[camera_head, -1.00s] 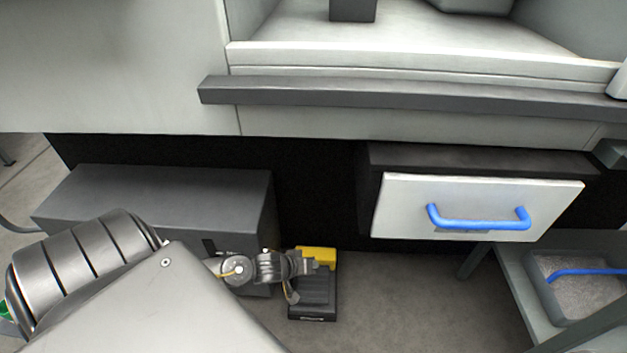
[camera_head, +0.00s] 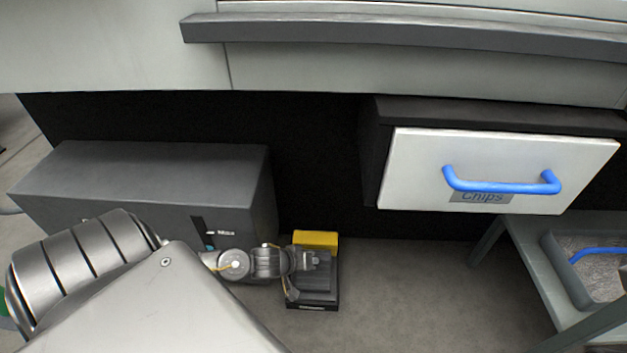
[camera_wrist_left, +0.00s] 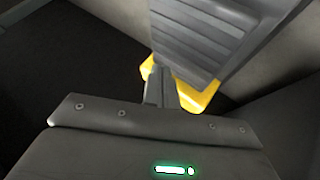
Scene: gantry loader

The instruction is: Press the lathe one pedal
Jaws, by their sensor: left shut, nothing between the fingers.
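The foot pedal (camera_head: 318,292) is a dark ribbed plate with a yellow part (camera_head: 316,239) at its back, on the floor below the machine. In the left wrist view the ribbed plate (camera_wrist_left: 200,30) shows at the top, with the yellow part (camera_wrist_left: 200,98) beside it. My left gripper (camera_head: 309,259) is shut and empty. In the head view it overlaps the back of the ribbed plate, just in front of the yellow part. In the left wrist view its fingers (camera_wrist_left: 158,88) point at the pedal. I cannot tell whether they touch it. My right gripper is out of view.
A dark grey box (camera_head: 140,175) stands left of the pedal. A white drawer labelled Chips (camera_head: 420,170), with a blue handle (camera_head: 500,187), juts out at the right. A grey tray (camera_head: 560,262) sits on a low stand at the far right. Floor right of the pedal is clear.

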